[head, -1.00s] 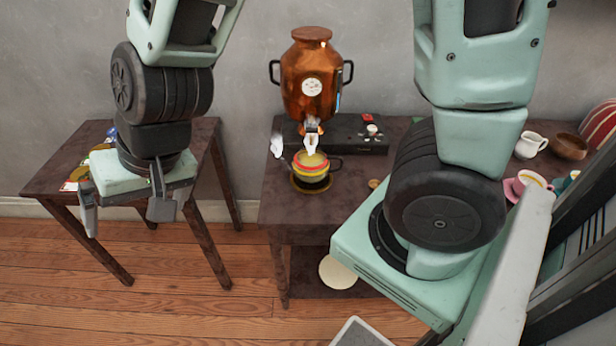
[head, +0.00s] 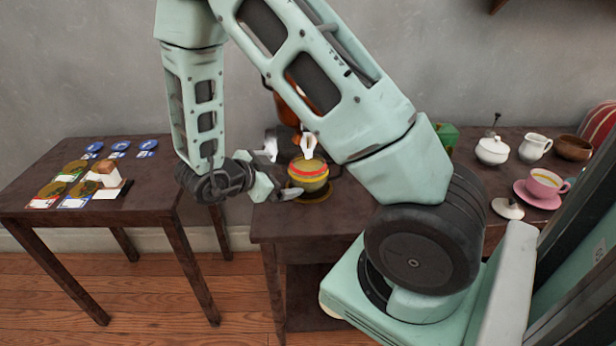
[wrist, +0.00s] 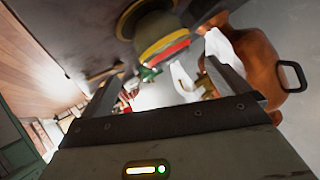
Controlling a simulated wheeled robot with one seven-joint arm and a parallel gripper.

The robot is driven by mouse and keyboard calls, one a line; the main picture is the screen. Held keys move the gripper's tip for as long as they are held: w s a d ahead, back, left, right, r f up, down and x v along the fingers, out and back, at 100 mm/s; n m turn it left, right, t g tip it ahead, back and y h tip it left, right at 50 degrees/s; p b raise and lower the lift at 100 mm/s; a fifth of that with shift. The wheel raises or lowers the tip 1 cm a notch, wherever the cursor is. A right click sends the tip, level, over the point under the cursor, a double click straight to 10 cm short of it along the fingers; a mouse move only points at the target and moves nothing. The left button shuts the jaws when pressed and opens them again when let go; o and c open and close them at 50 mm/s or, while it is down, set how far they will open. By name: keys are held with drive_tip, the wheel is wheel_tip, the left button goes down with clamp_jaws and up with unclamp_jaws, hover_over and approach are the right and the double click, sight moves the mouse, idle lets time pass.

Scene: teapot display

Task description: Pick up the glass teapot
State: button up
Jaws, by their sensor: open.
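The pot that looks like the glass teapot (head: 309,170), yellowish with red and yellow bands, stands upright on the middle table's left part. A white piece (head: 308,146) rises from its top. My gripper (head: 280,184) is low at its left side, pointing right towards it. In the wrist view, the banded pot (wrist: 166,48) shows tilted beyond my open, empty fingers (wrist: 172,88). It is above the line between the fingertips and not clearly between them. My arm's bulk and the angle hide part of the pot's right side in the head view.
A copper samovar (wrist: 262,72) stands close behind the pot, mostly hidden by my arm in the head view. A white sugar bowl (head: 492,150), white jug (head: 534,147) and pink cup (head: 544,183) stand at right. The left table (head: 150,190) holds cards and small items.

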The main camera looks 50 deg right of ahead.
sight(318, 160)
drive_tip(key=x, duration=1.3)
drive_tip(key=shift+d+r, duration=0.1)
drive_tip(key=c, duration=1.3)
drive_tip(key=shift+r, duration=0.2)
drive_tip(key=shift+r, duration=1.6)
drive_tip(key=shift+w+a, duration=0.2)
drive_tip(key=shift+a, duration=8.7)
